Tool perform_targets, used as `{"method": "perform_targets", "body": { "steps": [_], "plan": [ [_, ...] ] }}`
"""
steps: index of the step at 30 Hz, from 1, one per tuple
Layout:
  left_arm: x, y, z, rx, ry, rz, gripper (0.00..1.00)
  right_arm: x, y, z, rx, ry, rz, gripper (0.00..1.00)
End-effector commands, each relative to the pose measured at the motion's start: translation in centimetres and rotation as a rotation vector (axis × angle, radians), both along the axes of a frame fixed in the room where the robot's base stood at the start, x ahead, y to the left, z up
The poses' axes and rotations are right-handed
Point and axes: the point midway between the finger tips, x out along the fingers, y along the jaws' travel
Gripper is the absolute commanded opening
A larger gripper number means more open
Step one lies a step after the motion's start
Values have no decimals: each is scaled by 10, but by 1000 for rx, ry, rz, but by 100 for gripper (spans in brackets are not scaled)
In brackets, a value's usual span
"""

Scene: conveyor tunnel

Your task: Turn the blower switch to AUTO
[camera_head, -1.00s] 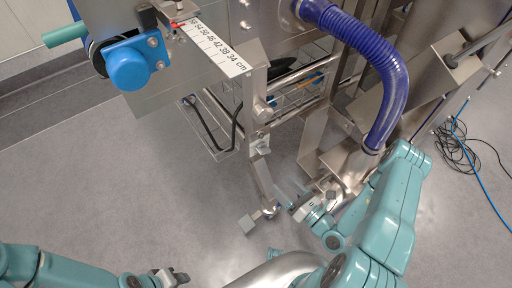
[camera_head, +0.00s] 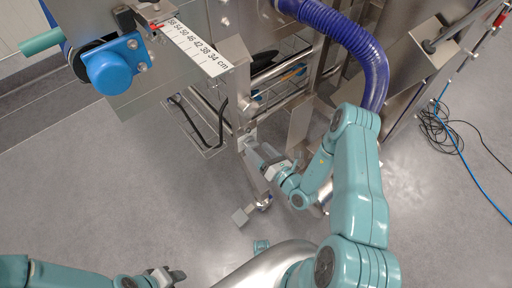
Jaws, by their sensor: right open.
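I cannot make out a blower switch or an AUTO mark in this view. My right gripper (camera_head: 256,154) is open, beside the lower steel upright of the machine (camera_head: 246,122), with its fingers pointing up and left. Whether it touches the upright cannot be told, and the spot at its fingertips is small and partly hidden. My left gripper (camera_head: 170,276) is low at the bottom edge, over the floor and far from the machine; its jaw opening is unclear.
A blue knob (camera_head: 112,72) and a centimetre scale (camera_head: 192,45) sit at the machine's upper left. A ribbed blue hose (camera_head: 350,38) curves down behind my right arm. Black and blue cables (camera_head: 440,128) lie on the floor at right. The floor at left is clear.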

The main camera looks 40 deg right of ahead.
Motion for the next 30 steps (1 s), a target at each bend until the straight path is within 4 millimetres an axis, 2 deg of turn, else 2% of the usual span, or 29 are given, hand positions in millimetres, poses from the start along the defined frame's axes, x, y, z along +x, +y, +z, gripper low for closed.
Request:
{"method": "perform_targets", "body": {
  "steps": [3,6,15,16,18,21,30],
  "plan": [
    [0,0,-2,0,0,0,40,16,2,-1,-2,0,1,79],
    [0,0,-2,0,0,0,40,22,2,0,0,0,1,79],
    [0,0,-2,0,0,0,40,25,2,0,1,1,0,79],
    [0,0,-2,0,0,0,40,24,2,0,0,1,0,72],
    [0,0,-2,0,0,0,40,24,2,0,0,1,0,49],
    [0,0,-2,0,0,0,40,24,2,0,0,1,0,23],
    [0,0,-2,0,0,0,40,24,2,0,16,1,0,23]
  ]
}}
